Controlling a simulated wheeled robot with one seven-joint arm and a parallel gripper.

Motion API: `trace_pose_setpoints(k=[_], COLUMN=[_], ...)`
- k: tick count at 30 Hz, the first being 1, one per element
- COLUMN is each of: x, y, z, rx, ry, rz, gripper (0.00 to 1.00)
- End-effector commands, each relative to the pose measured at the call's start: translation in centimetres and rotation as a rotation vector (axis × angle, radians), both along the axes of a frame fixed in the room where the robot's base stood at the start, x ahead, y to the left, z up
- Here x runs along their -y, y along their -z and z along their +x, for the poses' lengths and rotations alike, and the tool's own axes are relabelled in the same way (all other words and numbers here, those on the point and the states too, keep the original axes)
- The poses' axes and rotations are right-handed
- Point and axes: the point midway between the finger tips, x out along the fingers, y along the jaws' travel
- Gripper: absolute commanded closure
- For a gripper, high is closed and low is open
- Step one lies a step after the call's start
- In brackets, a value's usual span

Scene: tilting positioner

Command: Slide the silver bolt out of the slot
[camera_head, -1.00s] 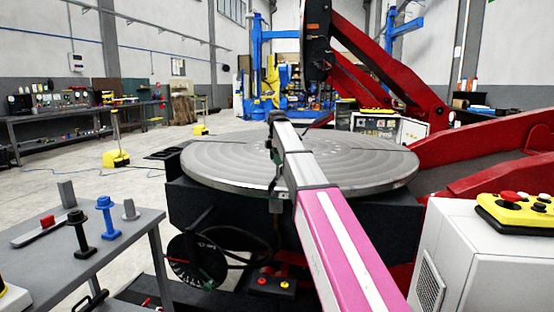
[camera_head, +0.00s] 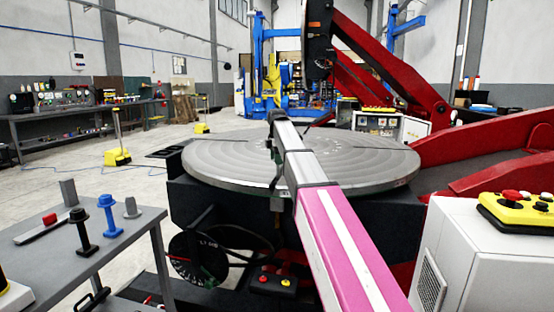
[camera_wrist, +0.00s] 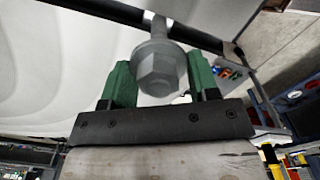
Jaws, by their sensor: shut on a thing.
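The silver bolt (camera_wrist: 160,70) has a hex head and a washer-like collar, with its shank running up behind. It shows large in the wrist view, between the two green fingers of my gripper (camera_wrist: 161,82), which are shut on it. In the head view my gripper (camera_head: 274,158) is over the round grey disc (camera_head: 225,165) of the positioner, and the arm hides the bolt there. In the wrist view a dark band, perhaps the slot (camera_wrist: 105,11), crosses the pale disc surface beside the shank. I cannot tell how deep the bolt sits.
A grey side table (camera_head: 130,236) at the left holds a black bolt (camera_head: 82,233), a blue bolt (camera_head: 107,215) and a red-marked bar (camera_head: 42,228). A white cabinet (camera_head: 450,245) with a yellow control box (camera_head: 522,212) stands at the right. Red positioner arms (camera_head: 480,140) rise behind.

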Motion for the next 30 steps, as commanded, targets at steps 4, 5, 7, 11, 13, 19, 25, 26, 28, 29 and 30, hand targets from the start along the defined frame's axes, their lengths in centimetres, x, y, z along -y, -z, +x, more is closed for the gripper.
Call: trace_pose_setpoints(k=[4,5,7,11,13,19,25,26,28,29,30], x=[-0.2,-0.3,-0.3,-0.5,-0.6,-0.9,-1.1,-1.2,-1.2,-1.3,-1.3], y=[0.0,0.0,0.0,0.0,0.0,0.0,0.0,0.0,0.0,0.0,0.0], z=[-0.7,-0.8,-1.1,-1.6,-1.9,-2.7,-3.6,-3.7,-4.0,-4.1,-4.2], rx=[0.000,0.000,0.000,0.000,0.000,0.000,0.000,0.000,0.000,0.000,0.000], ry=[0.000,0.000,-0.001,-0.001,-0.001,-0.001,0.000,0.000,0.000,0.000,0.000], rz=[0.000,0.000,0.000,0.000,0.000,0.000,0.000,0.000,0.000,0.000,0.000], gripper=[0.88,0.88,0.88,0.88,0.88,0.88,0.88,0.88,0.88,0.88,0.88])
